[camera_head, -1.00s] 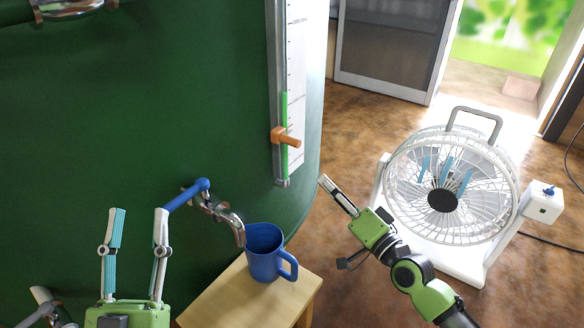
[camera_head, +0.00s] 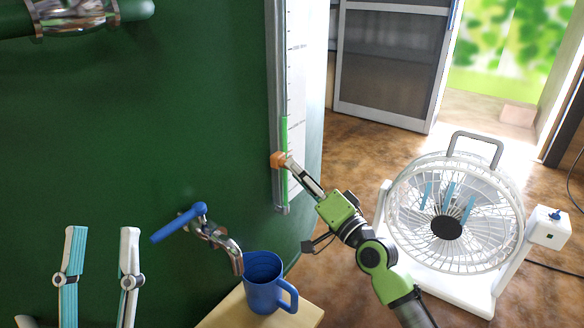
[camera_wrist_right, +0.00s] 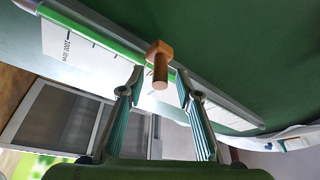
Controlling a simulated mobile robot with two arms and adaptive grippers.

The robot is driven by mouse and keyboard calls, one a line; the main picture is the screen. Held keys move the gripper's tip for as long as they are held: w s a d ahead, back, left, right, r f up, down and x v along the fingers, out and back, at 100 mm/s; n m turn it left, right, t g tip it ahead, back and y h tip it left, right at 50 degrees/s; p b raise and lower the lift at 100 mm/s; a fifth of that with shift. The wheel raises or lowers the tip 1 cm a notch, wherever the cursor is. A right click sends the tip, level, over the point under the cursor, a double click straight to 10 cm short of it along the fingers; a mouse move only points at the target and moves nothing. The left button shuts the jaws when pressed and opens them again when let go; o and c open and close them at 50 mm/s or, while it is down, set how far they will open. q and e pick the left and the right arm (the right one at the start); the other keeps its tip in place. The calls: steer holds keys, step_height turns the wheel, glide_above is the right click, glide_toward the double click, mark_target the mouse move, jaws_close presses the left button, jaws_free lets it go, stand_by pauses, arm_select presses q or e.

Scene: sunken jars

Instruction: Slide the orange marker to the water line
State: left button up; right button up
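The orange marker (camera_head: 277,160) sits on the rail of the level gauge (camera_head: 280,70) on the green tank, beside a green column (camera_head: 285,135) whose top is above the marker. My right gripper (camera_head: 289,164) is at the marker. In the right wrist view its fingers (camera_wrist_right: 158,76) are open on either side of the peg of the orange marker (camera_wrist_right: 160,66), with gaps showing. My left gripper (camera_head: 103,232) is open and empty in front of the tank at lower left.
A metal tap with a blue handle (camera_head: 180,222) is on the tank. A blue mug (camera_head: 264,280) stands below it on a wooden stand (camera_head: 232,312). A white fan (camera_head: 455,205) stands on the floor at right. Brown floor lies open behind my right arm.

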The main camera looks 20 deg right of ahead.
steer(key=shift+x, duration=1.55)
arm_select(q)
steer(key=shift+s+a+r+t, duration=0.15)
steer(key=shift+s+r+t, duration=0.35)
steer(key=shift+s+r, duration=0.2)
arm_select(e)
jaws_close()
